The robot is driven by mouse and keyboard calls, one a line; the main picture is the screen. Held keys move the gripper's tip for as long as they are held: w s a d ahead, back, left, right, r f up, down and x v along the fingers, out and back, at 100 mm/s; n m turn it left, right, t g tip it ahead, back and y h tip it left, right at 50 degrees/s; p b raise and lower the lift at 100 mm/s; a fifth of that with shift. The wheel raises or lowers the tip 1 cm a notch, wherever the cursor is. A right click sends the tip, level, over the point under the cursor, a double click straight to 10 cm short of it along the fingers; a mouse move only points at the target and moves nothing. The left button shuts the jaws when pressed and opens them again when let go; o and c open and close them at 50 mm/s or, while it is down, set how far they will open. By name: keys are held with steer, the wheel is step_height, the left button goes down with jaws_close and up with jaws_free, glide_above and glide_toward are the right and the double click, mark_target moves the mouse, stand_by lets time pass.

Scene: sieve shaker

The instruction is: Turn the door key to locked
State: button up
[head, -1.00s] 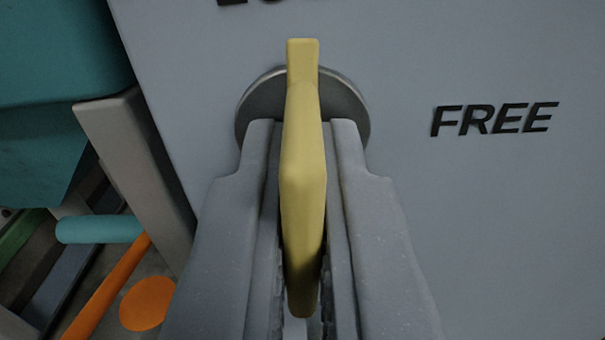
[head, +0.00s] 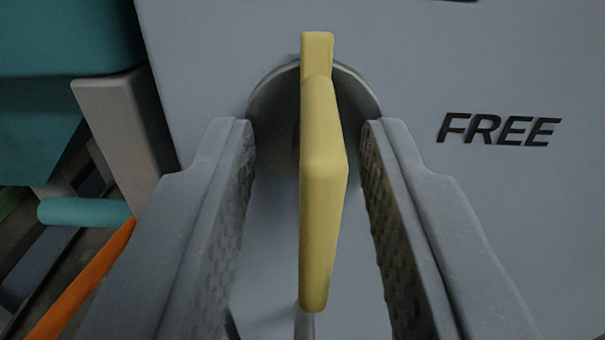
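The yellow door key (head: 323,170) stands upright in the middle of the head view, its narrow end pointing up. It sits in front of a round grey metal disc (head: 272,100) on a pale grey panel. My gripper (head: 307,135) is open, with one finger on each side of the key and a clear gap to both. The black word FREE (head: 499,130) is on the panel to the right of the key. A cut-off black marking (head: 455,1) shows at the top edge and cannot be read.
The grey panel (head: 420,60) fills the middle and right. At the left are a teal body (head: 60,40), a grey post (head: 125,130), a teal bar (head: 85,212) and an orange rod (head: 80,285).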

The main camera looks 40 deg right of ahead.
steer(key=b+v, duration=0.3)
steer(key=v, duration=1)
steer(key=shift+s+a+b, duration=0.25)
steer(key=shift+s+b, duration=0.05)
steer(key=w+a+r+t+y+b, duration=0.1)
steer(key=w+a+r+y+b, duration=0.15)
steer(key=r, duration=0.45)
steer(key=w+a+r+t+y+b, duration=0.1)
steer(key=w+r+y, duration=0.15)
steer(key=r, duration=0.45)
steer(key=s+r+n+t+y+b, duration=0.1)
steer(key=s+r+n+y+b, duration=0.15)
steer(key=r, duration=0.55)
steer(key=s+r+n+y+b, duration=0.1)
steer(key=s+r+y, duration=0.25)
steer(key=r, duration=0.35)
steer(key=s+d+r+n+y+b, duration=0.2)
steer(key=s+d+r+n+b, duration=0.15)
steer(key=s+r, duration=0.75)
steer(key=s+d+g+h+b, duration=0.2)
steer(key=s+d, duration=0.5)
steer(key=s, duration=0.9)
steer(key=shift+s+r+b, duration=0.25)
steer(key=shift+r+b, duration=0.1)
steer(key=shift+b, duration=0.5)
